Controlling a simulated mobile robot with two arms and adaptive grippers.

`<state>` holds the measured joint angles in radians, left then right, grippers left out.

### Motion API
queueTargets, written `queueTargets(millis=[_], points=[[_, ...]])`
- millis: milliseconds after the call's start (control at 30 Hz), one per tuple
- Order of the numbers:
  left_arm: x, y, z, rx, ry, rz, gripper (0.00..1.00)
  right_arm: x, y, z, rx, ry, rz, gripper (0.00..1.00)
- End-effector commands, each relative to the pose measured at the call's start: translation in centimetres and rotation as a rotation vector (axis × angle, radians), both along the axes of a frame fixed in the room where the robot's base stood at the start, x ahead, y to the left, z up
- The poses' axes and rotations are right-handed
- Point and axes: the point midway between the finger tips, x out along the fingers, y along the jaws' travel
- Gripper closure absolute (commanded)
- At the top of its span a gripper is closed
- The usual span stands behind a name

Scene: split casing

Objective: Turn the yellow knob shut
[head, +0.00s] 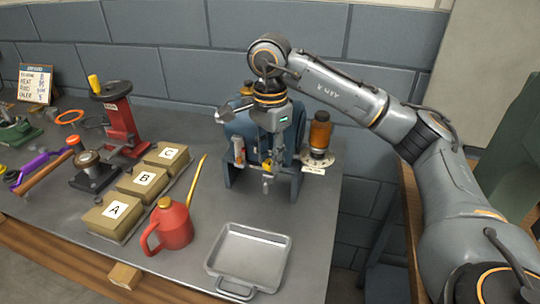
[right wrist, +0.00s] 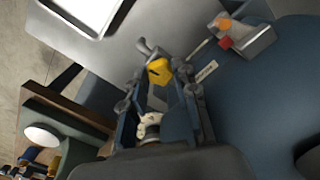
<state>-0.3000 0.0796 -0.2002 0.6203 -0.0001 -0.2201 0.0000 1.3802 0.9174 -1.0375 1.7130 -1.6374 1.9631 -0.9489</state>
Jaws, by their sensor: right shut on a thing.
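The yellow knob (right wrist: 158,71) shows in the right wrist view, between the fingertips of my right gripper (right wrist: 157,78). The gripper is shut on it. In the head view my right gripper (head: 267,168) points down in front of the blue casing (head: 240,130), and its fingers largely hide the knob there. The casing stands on a dark stand toward the back right of the bench. The knob's exact turn angle cannot be told. My left gripper is not in view.
An orange-brown jar (head: 320,134) stands right of the casing. In front are an empty metal tray (head: 212,262) and a red oil can (head: 170,228) with a long yellow spout. Lettered boxes (head: 117,232) and a red press (head: 121,123) stand left. A wall is close behind.

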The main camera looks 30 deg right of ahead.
Motion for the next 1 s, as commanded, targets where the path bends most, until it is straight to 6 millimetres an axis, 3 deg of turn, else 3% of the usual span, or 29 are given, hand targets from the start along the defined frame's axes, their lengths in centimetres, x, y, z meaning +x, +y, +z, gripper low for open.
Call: queueTargets(millis=[300,767,800,900,1000], points=[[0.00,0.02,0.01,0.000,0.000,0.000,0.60,0.00,0.01,-0.05,0.000,0.001,-0.100,1.00],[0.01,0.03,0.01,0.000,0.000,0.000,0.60,0.00,0.00,-0.05,0.000,0.001,-0.113,1.00],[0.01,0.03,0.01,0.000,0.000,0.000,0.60,0.00,0.00,-0.05,0.000,0.001,-0.113,0.63],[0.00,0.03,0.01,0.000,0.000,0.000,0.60,0.00,0.00,-0.04,0.000,0.001,-0.112,0.48],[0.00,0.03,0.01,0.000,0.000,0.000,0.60,0.01,-0.01,-0.03,0.000,0.000,-0.112,0.48]])
